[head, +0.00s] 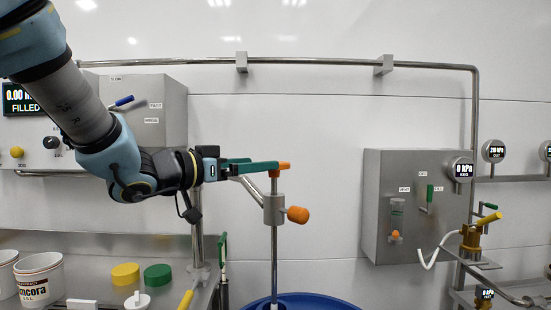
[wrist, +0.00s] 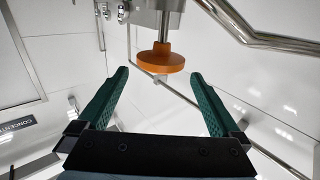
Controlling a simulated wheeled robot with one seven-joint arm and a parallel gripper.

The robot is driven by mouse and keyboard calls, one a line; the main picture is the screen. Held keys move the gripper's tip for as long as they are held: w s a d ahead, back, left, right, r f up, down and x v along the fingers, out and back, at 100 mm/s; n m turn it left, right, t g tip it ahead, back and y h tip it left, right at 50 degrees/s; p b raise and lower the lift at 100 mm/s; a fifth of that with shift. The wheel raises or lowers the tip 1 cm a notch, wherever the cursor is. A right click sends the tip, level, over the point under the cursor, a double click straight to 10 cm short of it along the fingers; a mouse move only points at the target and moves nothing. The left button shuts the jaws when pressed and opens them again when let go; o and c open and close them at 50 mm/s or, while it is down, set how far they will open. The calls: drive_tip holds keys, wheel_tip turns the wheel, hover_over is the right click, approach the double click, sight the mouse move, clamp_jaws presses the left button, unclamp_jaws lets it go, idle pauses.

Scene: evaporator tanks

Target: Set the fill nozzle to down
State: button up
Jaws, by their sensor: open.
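The fill nozzle is a vertical metal rod (head: 274,262) running through a grey clamp block (head: 274,209) down to the blue drum, where its lower end is hidden. An orange cap (head: 284,166) tops the rod, and an orange knob (head: 297,214) sticks out of the block's right side. My gripper (head: 278,166) is level with the cap, its green fingers reaching right to it. In the wrist view an orange disc (wrist: 162,59) on a metal stem lies just beyond the open fingertips of my gripper (wrist: 158,82), between them in the picture; contact cannot be told.
The blue drum (head: 300,302) stands below. A grey control box (head: 400,222) with a green-tipped lever is on the wall at right, beside gauges and pipes. At left, a bench holds white tubs (head: 40,280) and yellow and green lids (head: 125,274). A horizontal pipe (head: 310,61) runs above.

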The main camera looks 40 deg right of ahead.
sight(284, 162)
drive_tip(key=d, duration=0.9)
drive_tip(key=shift+d+p, duration=0.1)
drive_tip(key=shift+p, duration=0.3)
drive_tip(key=shift+f, duration=0.1)
clamp_jaws()
